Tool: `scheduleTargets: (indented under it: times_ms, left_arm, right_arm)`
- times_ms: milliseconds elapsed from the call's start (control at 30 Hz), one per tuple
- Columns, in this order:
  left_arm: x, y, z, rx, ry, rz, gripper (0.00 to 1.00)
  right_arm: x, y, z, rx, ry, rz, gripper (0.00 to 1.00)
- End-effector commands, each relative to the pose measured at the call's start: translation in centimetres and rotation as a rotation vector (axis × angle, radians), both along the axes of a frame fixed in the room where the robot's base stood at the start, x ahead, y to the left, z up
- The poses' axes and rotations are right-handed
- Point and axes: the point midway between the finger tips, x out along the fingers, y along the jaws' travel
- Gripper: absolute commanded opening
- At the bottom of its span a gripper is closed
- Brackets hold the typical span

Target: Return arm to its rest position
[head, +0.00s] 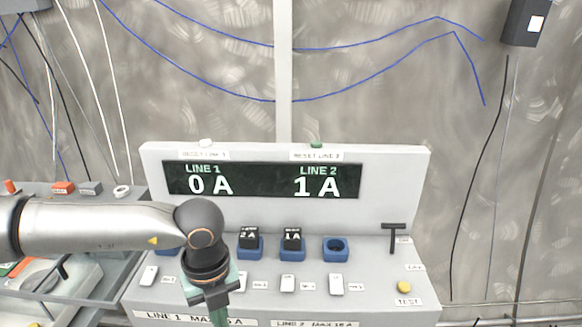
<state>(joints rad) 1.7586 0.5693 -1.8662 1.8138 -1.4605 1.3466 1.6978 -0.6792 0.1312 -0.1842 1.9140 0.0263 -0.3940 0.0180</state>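My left arm (100,227) comes in from the left and reaches across the left part of a white control panel (400,190). Its wrist bends down, and my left gripper (215,300) points down over the panel's front, among the white switches. Greenish finger parts show at its sides, but the gap between the fingertips is not clear. I see nothing held in it. The arm hides part of the left blue socket (166,243) and the panel around it. My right gripper is not in view.
The panel's display (262,180) reads LINE 1 0 A and LINE 2 1 A. Blue sockets hold black blocks marked 2A (249,237) and 1A (292,237); another socket (335,246) is empty. A black T-handle (393,235) and yellow button (404,286) are right. A shelf (130,200) stands left.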

Motion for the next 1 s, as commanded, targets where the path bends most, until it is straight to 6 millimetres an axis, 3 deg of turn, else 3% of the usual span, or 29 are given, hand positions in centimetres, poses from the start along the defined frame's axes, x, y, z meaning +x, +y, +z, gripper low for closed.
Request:
scheduleTargets:
  times_ms: [133, 333, 500, 600, 700, 800, 900, 1000]
  left_arm:
    - [-3.8, -5.6, -1.7, -0.2, 0.13, -0.106, 0.0]
    - [-9.3, -13.4, -1.5, -0.535, 0.293, -0.213, 0.0]
    - [-13.5, -20.1, 1.8, -0.922, 0.42, -0.237, 0.0]
    - [-14.6, -23.0, 4.8, -1.163, 0.467, -0.197, 0.0]
    - [-14.3, -24.9, 7.9, -1.39, 0.49, -0.112, 0.0]
    - [-12.9, -25.7, 10.5, -1.598, 0.488, 0.017, 0.0]
    - [-10.4, -25.4, 12.1, -1.775, 0.46, 0.189, 0.0]
    - [-7.2, -24.1, 12.5, -1.913, 0.409, 0.4, 0.0]
  right_arm:
    - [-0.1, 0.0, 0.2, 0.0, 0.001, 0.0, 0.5]
    - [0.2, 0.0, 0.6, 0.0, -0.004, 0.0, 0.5]
    - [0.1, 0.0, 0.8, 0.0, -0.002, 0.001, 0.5]
    - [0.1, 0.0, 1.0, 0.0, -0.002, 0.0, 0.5]
    - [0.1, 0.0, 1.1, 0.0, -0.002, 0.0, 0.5]
    - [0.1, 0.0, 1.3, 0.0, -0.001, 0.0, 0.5]
    - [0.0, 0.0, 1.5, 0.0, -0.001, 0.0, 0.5]
    - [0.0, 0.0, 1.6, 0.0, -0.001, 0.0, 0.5]
